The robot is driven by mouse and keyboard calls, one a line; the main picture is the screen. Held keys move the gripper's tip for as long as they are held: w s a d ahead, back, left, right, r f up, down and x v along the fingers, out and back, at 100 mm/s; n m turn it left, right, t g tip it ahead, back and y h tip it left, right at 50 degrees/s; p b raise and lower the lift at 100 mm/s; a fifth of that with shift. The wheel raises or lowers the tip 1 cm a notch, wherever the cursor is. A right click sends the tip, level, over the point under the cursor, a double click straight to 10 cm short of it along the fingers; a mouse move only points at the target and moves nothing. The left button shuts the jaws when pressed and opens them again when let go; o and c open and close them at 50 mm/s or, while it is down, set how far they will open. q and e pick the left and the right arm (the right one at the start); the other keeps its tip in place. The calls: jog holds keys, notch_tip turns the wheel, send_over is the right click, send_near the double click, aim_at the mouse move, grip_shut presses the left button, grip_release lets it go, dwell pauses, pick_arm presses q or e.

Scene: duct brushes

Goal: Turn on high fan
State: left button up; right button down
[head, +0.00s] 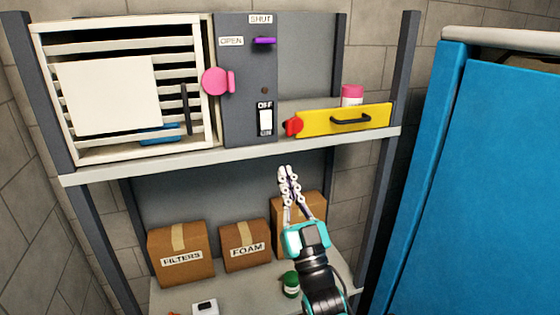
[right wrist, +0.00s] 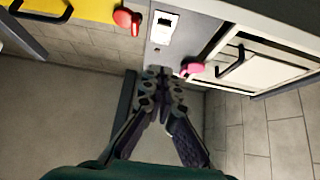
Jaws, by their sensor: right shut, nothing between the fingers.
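A grey control panel (head: 238,100) on the upper shelf has a white rocker switch (head: 265,121), marked OFF at its top and ON at its bottom. I cannot tell its setting for sure. The switch also shows upside down in the right wrist view (right wrist: 164,27). Left of the panel stands a white slatted box (head: 180,45) with a pale square plate over its front. My right gripper (head: 289,172) is shut and empty, below the shelf edge and slightly right of the switch, apart from it. It also shows in the right wrist view (right wrist: 160,76). My left gripper is out of view.
A pink knob (head: 215,82) and a red knob (head: 293,126) flank the switch. A purple lever (head: 264,41) sits above, between OPEN and SHUT labels. A yellow drawer (head: 372,118) is at right.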

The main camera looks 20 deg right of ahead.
aim_at(267, 128)
jog(key=p+x, duration=0.1)
jog(key=x, duration=0.2)
jog(key=w+f+p+x, duration=0.1)
jog(key=x, duration=0.7)
jog(key=shift+w+f+p, duration=0.25)
jog(key=shift+f+p, duration=0.1)
jog(key=shift+p, duration=0.05)
jog(key=shift+w+f, duration=0.1)
jog(key=shift+w, duration=0.4)
jog(key=shift+s, duration=0.1)
jog(key=shift+w+f+b, duration=0.25)
jog(key=shift+w+b, duration=0.15)
jog(key=shift+b, duration=0.05)
jog(key=shift+w, duration=0.15)
